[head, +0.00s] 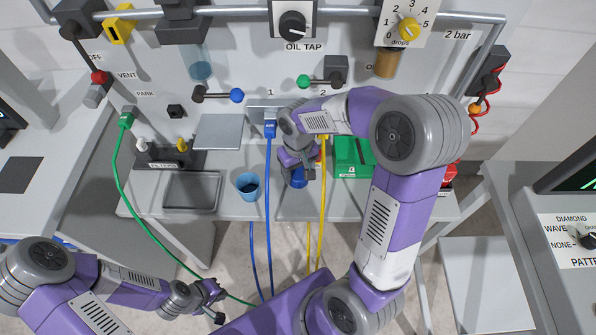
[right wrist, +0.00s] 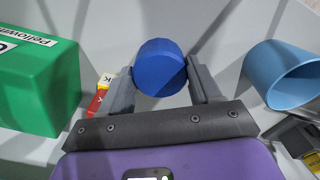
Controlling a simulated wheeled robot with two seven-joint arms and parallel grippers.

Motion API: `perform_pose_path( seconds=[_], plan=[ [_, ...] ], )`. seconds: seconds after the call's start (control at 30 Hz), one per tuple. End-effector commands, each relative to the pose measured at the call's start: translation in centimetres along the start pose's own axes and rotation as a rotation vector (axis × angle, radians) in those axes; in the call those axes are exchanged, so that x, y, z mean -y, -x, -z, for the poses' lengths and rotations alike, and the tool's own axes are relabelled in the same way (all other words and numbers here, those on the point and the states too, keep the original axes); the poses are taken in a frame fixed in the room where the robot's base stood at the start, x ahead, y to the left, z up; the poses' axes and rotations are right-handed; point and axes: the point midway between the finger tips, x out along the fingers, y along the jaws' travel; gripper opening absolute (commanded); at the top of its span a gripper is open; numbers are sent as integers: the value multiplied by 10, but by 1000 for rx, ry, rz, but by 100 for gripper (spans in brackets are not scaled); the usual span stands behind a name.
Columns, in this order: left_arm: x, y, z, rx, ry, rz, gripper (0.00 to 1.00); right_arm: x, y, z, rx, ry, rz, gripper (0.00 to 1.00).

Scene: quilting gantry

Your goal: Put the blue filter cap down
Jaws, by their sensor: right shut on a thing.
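The blue filter cap (right wrist: 160,68) is a short blue cylinder. My right gripper (right wrist: 160,80) is shut on it, one finger on each side. In the head view the cap (head: 298,181) shows just below my right gripper (head: 298,170), over the front part of the grey bench (head: 225,208). I cannot tell whether the cap touches the bench top. My left gripper (head: 216,301) is low at the front left, away from the bench, with its fingers apart and nothing between them.
A light blue cup (head: 247,187) stands left of my right gripper, and a green box (head: 352,157) to its right. A grey tray (head: 192,192) and a dark holder with white and yellow tops (head: 165,158) are further left. Blue (head: 267,215) and yellow (head: 322,215) hoses hang close by.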

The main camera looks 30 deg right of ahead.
Motion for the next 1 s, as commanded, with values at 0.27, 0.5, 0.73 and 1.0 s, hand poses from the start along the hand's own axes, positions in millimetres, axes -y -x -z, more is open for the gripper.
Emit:
perform_pose_path(
  seconds=[0.27, 0.5, 0.73, 1.0],
  plan=[
    [1, -2, 0, 0, 0, 0, 0, 0, -3, 0, -1, 0, 0, 21],
    [0, -1, 0, 0, 0, 0, 0, 0, -2, 0, -1, 0, 0, 73],
    [-1, 3, 0, 0, 0, 0, 0, 0, 5, 0, -2, 0, 1, 73],
    [-8, 22, -1, 0, 0, 0, 0, 0, 59, 1, -6, -1, 1, 73]
  ],
)
